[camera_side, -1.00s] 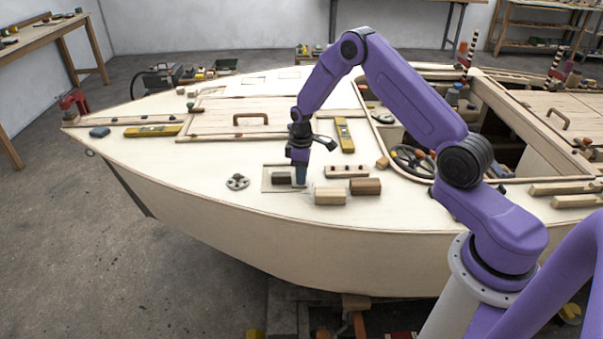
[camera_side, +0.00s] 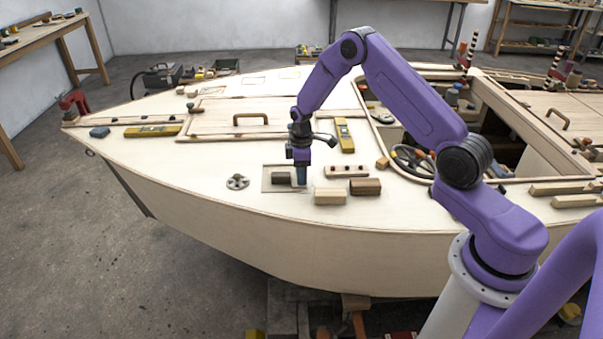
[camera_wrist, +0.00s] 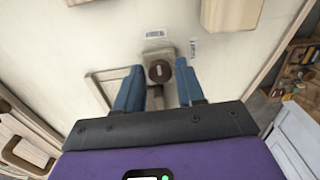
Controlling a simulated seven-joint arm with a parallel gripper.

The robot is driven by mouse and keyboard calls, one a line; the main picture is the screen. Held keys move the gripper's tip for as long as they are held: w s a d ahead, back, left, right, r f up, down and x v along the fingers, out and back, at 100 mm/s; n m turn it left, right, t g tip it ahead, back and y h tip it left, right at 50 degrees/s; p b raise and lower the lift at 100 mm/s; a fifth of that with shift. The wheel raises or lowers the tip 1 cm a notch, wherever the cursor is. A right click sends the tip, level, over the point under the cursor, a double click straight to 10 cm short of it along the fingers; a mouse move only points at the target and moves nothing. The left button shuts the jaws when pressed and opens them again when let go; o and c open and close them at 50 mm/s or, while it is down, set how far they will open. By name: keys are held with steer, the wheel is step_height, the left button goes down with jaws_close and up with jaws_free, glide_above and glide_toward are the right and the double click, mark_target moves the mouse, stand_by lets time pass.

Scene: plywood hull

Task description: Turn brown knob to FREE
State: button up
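The brown knob (camera_wrist: 159,72) shows in the wrist view as a round dark cap with a pale mark, on a small greyish-brown base. Two small printed labels lie beyond it, one above (camera_wrist: 155,33) and one to the upper right (camera_wrist: 193,48); their text is too small to read. My gripper (camera_wrist: 159,64) is open, with one blue finger on each side of the knob and gaps visible between. In the side view my gripper (camera_side: 301,176) points down at the right edge of a pale plate (camera_side: 268,186); the knob cannot be made out there.
A dark brown block (camera_side: 281,178) sits on the plate left of my gripper. A round metal fitting (camera_side: 237,182) lies left. Deck in front is clear.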

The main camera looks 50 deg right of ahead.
step_height(320, 180, up, 17)
steer(key=shift+r, duration=0.2)
stand_by(0.7)
steer(key=s+a+r+n, duration=0.1)
steer(key=s+a+r, duration=0.2)
steer(key=s+a, duration=0.45)
steer(key=s+a+r+n, duration=0.1)
steer(key=s+a+r, duration=0.1)
steer(key=s+a, duration=0.55)
steer(key=s+d+n, duration=0.1)
steer(key=s, duration=2.2)
steer(key=shift+s, duration=0.3)
